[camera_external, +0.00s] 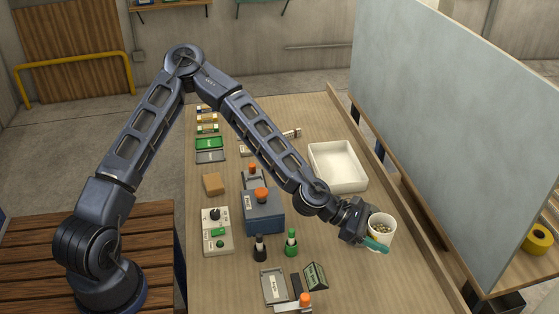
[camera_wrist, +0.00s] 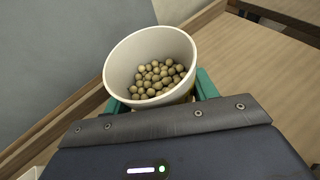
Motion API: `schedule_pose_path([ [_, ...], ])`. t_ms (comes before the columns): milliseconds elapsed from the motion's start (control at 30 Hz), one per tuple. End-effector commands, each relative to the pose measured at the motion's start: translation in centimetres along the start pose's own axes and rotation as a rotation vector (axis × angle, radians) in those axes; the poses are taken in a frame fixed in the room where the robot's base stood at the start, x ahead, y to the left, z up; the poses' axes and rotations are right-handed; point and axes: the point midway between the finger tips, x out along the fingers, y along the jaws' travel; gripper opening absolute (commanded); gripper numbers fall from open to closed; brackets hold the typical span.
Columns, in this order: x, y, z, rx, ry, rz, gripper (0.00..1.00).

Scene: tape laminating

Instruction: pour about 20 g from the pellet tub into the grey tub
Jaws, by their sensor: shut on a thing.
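The pellet tub (camera_external: 382,231) is a white round cup at the right of the table in the external view. It also fills the upper middle of the wrist view (camera_wrist: 125,60), with several tan pellets (camera_wrist: 155,77) lying in its lower part. My gripper (camera_external: 374,243) is shut on this tub, with its green fingers on either side of the wall. The tub looks roughly upright, and I cannot tell its exact tilt or whether it touches the table. I cannot make out a clearly grey tub in either view; my arm hides part of the table.
A cream rectangular tray (camera_external: 338,187) lies behind the tub. A blue-grey box (camera_external: 263,213), green bottle (camera_external: 291,244), dark bottle (camera_external: 260,249) and control panel (camera_external: 217,232) stand to the left. A raised table edge and large grey board (camera_external: 450,110) border the right. The front right table is clear.

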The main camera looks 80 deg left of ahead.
Motion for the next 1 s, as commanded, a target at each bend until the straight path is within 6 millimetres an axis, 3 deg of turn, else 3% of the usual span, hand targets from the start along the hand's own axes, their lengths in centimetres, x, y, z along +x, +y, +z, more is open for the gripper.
schedule_pose_path([
  [600, -3.7, 0.9, -6.0, 0.083, -0.011, -0.213, 0.33],
  [1000, -6.8, 1.0, -8.6, 0.156, -0.017, -0.378, 0.33],
])
